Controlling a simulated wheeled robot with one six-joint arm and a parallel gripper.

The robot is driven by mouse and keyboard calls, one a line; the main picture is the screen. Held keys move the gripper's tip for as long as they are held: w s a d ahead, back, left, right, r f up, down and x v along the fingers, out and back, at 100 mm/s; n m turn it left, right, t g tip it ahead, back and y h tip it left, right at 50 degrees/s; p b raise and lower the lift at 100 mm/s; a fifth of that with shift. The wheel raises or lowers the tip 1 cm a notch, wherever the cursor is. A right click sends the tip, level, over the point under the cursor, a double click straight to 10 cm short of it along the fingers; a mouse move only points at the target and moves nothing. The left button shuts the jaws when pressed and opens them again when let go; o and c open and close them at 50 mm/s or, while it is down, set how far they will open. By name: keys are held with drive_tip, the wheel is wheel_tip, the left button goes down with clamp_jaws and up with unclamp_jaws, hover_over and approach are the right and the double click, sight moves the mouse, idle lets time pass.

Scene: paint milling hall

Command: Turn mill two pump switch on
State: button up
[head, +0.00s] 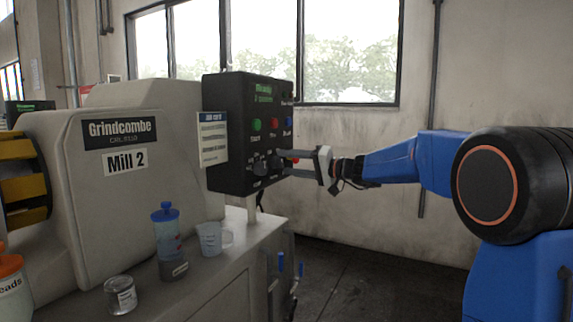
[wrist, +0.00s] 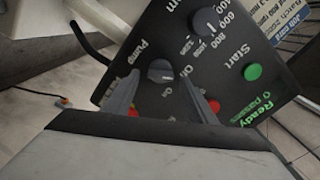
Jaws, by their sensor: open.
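The black control panel of Mill 2 (head: 225,130) stands on a short post in the head view. In the wrist view the panel (wrist: 125,85) appears turned over, and the pump switch (wrist: 160,71), a dark rotary knob under the word Pump, lies between and just beyond my fingertips. On/off lettering sits beside it; which setting the knob points to is too small to tell. My gripper (head: 290,163) is open, level with the lower part of the panel face. In the wrist view its two fingers (wrist: 162,88) flank the knob, with no clear contact.
A speed dial (wrist: 205,22), green Start button (wrist: 253,71) and red button (wrist: 214,105) are close by.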

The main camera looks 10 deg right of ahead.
drive_tip(key=shift+w+a, duration=0.3)
drive_tip(key=shift+a, duration=0.2)
drive_tip(key=c, duration=1.1)
drive_tip(key=m, duration=1.2)
drive_tip(key=shift+f, duration=0.35)
